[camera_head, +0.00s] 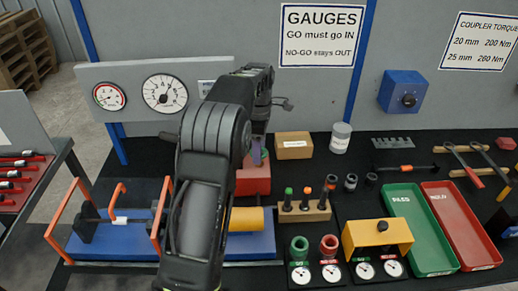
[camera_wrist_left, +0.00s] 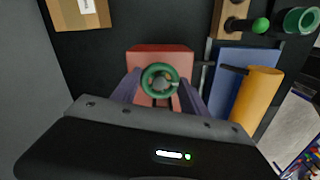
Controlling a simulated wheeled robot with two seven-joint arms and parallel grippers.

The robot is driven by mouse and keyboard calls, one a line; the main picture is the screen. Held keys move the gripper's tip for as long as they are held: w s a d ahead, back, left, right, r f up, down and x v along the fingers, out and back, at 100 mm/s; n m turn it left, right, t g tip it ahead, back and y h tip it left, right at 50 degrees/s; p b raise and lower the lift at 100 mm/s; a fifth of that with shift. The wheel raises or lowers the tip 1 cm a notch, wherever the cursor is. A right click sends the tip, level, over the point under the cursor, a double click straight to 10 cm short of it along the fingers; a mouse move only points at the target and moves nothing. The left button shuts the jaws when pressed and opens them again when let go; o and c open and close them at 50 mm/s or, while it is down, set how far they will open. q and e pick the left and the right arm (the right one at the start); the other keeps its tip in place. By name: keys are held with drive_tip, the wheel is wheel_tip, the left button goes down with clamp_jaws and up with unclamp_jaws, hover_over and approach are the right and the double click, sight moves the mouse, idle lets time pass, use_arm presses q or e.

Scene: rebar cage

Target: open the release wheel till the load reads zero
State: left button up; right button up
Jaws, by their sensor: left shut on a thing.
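The green release wheel (camera_wrist_left: 147,73) shows in the left wrist view as a ring above a red block (camera_wrist_left: 146,54). My left gripper (camera_wrist_left: 161,88) is shut on the wheel, with one purple finger on each side. In the head view the same gripper (camera_head: 259,154) is above the red block (camera_head: 253,181); my arm hides most of it and the wheel. Two round dials, a smaller one (camera_head: 109,96) with a red arc and a larger one (camera_head: 164,92), sit on a grey panel. Their exact readings are too small to tell. My right gripper is not in view.
A blue base (camera_head: 251,247) with orange frames (camera_head: 118,194) and a yellow cylinder (camera_head: 246,219) lies close to the red block. A cardboard box (camera_head: 294,145) and a wooden rack (camera_head: 303,214) with plugs stand to the right. Green (camera_head: 420,230) and red trays (camera_head: 461,226) lie farther right.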

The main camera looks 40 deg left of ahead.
use_arm(q)
drive_tip(key=shift+n, duration=0.3)
drive_tip(key=o, duration=1.4)
drive_tip(key=shift+c, duration=0.2)
